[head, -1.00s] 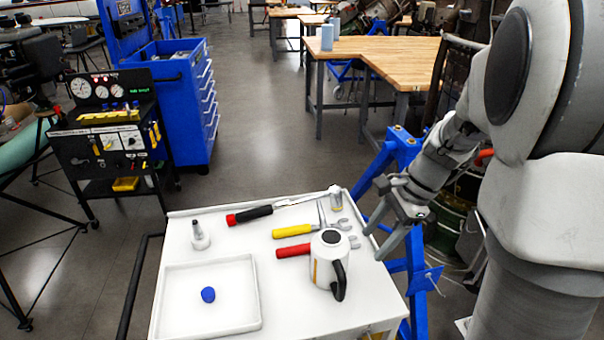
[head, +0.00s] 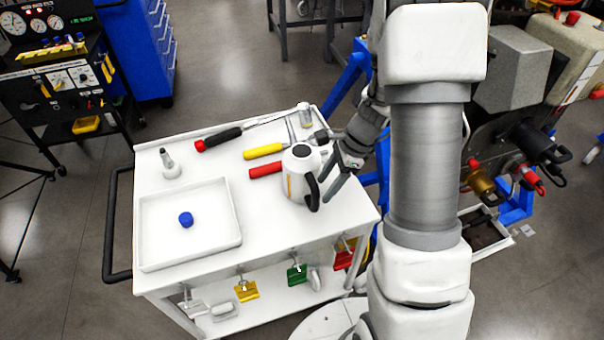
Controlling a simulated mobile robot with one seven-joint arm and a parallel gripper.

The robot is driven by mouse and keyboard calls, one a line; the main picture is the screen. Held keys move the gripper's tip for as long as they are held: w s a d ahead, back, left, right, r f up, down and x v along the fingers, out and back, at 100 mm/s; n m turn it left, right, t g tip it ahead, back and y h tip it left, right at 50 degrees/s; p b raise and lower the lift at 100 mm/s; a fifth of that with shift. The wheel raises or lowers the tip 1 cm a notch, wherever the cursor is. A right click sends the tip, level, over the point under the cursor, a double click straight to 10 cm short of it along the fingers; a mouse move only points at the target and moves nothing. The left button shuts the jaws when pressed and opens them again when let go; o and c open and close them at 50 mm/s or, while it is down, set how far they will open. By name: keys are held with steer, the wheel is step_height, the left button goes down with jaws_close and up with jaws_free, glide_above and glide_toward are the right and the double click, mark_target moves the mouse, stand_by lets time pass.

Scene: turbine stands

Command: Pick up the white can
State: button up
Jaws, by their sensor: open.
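A white can-like vessel with a dark round top and a black handle (head: 296,178) stands upright on the right part of the white cart top (head: 262,222). A smaller white bottle with a grey nozzle (head: 171,168) stands upright behind the tray, at the left. My gripper (head: 330,182) is open and empty just right of the handled vessel, its fingers pointing down and left near the handle. I cannot tell whether a finger touches the handle.
A white tray (head: 143,222) holds a blue lump (head: 186,220). Red-black (head: 222,137), yellow (head: 263,151) and red (head: 265,170) handled tools lie behind the vessel, near a small jar (head: 304,116). Coloured clamps hang along the cart's front edge. The front middle of the cart top is clear.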

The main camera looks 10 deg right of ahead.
mark_target(315, 200)
steer(key=x, duration=0.5)
steer(key=shift+s+a+r, duration=0.15)
steer(key=shift+s+a, duration=0.05)
steer(key=shift+s, duration=0.2)
steer(key=shift+a+f+b, duration=0.2)
steer(key=shift+f+b, duration=0.1)
steer(key=shift+f, duration=0.15)
jaws_close()
steer(key=shift+w, duration=0.1)
stand_by(0.6)
